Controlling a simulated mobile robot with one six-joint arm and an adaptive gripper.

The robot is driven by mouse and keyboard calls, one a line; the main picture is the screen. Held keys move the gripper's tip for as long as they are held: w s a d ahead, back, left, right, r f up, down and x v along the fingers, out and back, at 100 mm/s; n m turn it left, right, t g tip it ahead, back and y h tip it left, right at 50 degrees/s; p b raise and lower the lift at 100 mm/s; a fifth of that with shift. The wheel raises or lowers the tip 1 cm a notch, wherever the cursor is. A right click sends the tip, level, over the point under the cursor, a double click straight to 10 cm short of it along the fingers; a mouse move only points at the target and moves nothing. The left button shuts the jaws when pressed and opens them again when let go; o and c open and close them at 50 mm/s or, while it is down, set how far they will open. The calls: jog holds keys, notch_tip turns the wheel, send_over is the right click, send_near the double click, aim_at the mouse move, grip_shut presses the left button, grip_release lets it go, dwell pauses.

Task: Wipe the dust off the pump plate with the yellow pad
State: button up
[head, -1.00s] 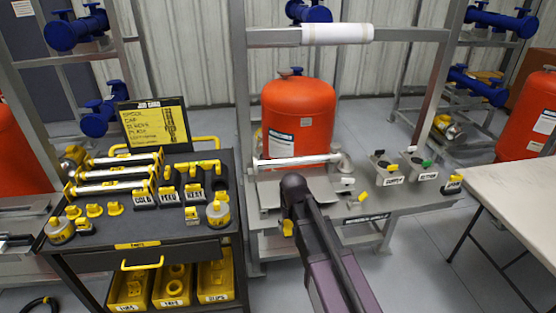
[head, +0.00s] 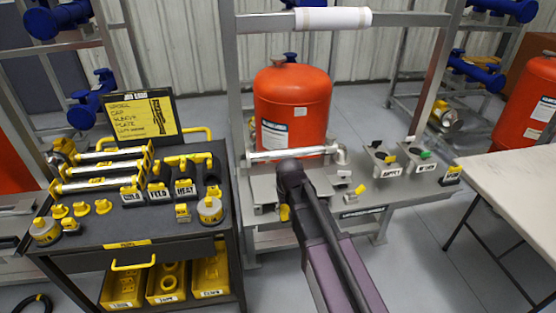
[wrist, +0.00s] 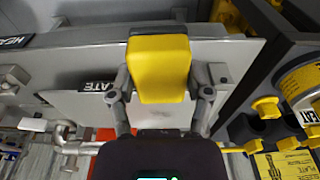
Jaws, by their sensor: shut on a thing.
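The yellow pad (wrist: 160,66) is gripped between the fingers of my gripper (wrist: 160,95) in the wrist view. A small bit of the pad (head: 284,212) shows below my wrist in the head view. In the head view the plate (head: 262,190) is partly hidden by my arm, in front of the red tank. I cannot tell whether the pad touches the plate. I cannot make out dust on it.
The red tank (head: 291,105) and a silver pipe (head: 290,153) stand behind the plate. A dark cart (head: 120,228) with yellow fittings and labelled holders is close at left. Labelled grey holders (head: 380,158) stand on the skid at right. A pale table (head: 505,180) is at far right.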

jog(key=w+a+r+p, duration=0.2)
jog(key=w+r+p, duration=0.1)
jog(key=w, duration=0.5)
jog(key=w+a+r+p, duration=0.2)
jog(key=w+r+p, duration=0.2)
jog(key=w, duration=0.4)
jog(key=shift+w+a+r, duration=0.15)
jog(key=shift+w, duration=0.2)
